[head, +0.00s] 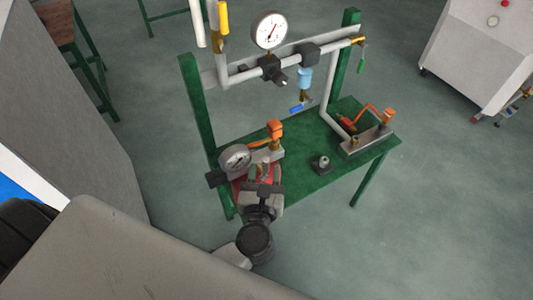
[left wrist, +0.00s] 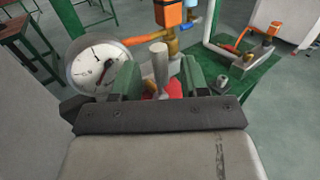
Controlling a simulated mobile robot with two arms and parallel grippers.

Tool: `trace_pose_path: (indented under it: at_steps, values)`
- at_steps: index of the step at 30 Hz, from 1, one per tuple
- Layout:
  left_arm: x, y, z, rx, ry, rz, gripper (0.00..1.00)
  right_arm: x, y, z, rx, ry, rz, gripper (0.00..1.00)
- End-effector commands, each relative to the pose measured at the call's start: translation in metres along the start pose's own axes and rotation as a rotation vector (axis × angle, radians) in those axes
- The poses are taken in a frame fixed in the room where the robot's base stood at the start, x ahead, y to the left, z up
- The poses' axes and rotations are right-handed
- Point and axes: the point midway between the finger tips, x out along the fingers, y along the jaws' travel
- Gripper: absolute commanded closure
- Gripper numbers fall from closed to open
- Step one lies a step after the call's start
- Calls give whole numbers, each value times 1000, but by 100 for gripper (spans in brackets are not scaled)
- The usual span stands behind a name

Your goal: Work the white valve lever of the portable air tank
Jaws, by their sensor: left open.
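The portable air tank (head: 238,186) shows as a patch of red, mostly hidden behind my left gripper (head: 263,177). Its round pressure gauge (head: 235,158) faces up; it also shows large at the left of the left wrist view (left wrist: 97,66). In the left wrist view a pale upright cylindrical piece, which looks like the white valve lever (left wrist: 159,64), stands between the two fingers of my open left gripper (left wrist: 160,82). Gaps show on both sides of it, and I cannot tell whether either finger touches it. My right gripper is not in view.
A green stand (head: 300,176) carries grey pipes, an upper gauge (head: 269,30) and a blue-handled valve (head: 297,108). An orange fitting (head: 274,129) and hose sit close to the tank. A grey cabinet (head: 489,45) stands at right. The floor in front of the stand is clear.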

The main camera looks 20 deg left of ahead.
Motion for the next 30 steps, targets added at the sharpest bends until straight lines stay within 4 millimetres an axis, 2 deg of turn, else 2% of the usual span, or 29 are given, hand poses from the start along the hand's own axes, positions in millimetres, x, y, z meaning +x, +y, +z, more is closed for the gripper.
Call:
trace_pose_path:
  at_steps: [3,8,19,20,28,30]
  values:
    - [22,0,3,2,-2,1,56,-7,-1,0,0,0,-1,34]
    - [40,0,1,3,-1,0,56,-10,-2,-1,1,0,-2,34]
    - [46,0,-1,2,1,0,56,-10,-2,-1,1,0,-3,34]
    - [46,0,-1,2,1,0,57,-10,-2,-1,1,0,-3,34]
    - [46,0,-1,2,1,0,99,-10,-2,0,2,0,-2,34]
    - [46,0,-1,2,1,0,100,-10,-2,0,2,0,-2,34]
